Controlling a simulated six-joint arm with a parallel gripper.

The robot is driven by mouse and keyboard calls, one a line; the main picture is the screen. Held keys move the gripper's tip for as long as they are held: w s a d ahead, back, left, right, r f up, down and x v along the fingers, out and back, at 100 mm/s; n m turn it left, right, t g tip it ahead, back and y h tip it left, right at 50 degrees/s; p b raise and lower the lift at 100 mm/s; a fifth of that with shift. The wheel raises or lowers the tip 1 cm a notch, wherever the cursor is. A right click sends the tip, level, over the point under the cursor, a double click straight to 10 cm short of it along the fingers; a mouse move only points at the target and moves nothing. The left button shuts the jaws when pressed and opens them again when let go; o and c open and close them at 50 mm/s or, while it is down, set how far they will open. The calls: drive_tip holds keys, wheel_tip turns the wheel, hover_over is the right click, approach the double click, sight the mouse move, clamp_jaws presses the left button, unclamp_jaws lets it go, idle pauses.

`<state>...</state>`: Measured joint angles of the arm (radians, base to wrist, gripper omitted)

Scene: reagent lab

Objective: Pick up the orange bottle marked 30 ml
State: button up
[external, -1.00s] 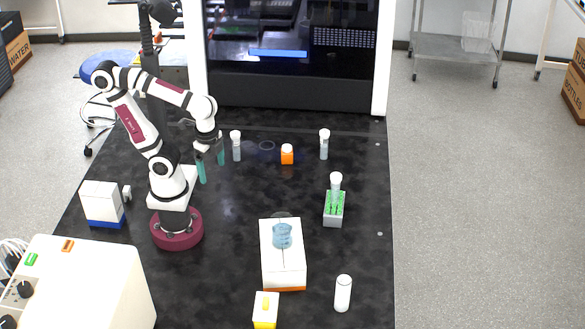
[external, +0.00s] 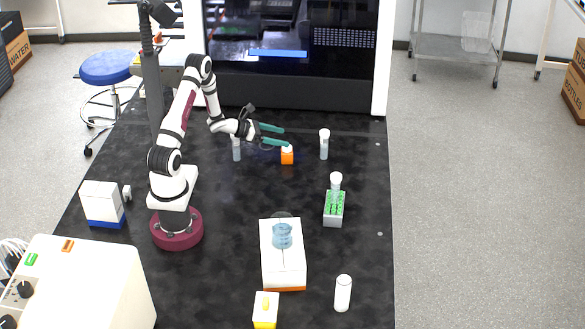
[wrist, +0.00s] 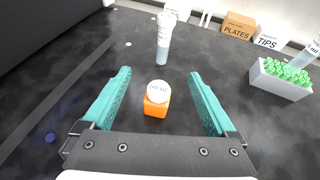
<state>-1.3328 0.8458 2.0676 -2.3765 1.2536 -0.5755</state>
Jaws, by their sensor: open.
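The orange bottle (external: 287,157) with a white cap stands upright on the black bench. In the wrist view the orange bottle (wrist: 156,106) is ahead, between the two teal fingers, and its cap marking is too blurred to read surely. My gripper (external: 274,135) is open and empty, pointing right, with its fingertips close to the bottle in the external view. In the wrist view my gripper (wrist: 160,78) has one finger on each side of the bottle, with clear gaps and no contact visible.
A capped tube (external: 324,144) stands to the right of the bottle, and another (external: 237,153) stands left, partly behind my arm. A rack with green tubes (external: 334,208) is at the right. The bench around the bottle is mostly clear.

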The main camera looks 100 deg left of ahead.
sight(282, 148)
wheel_tip(282, 148, down, 5)
drive_tip(key=shift+d, duration=0.1)
drive_tip(key=x, duration=0.3)
drive_tip(key=shift+w+r, duration=0.1)
drive_tip(key=shift+r, duration=0.05)
clamp_jaws()
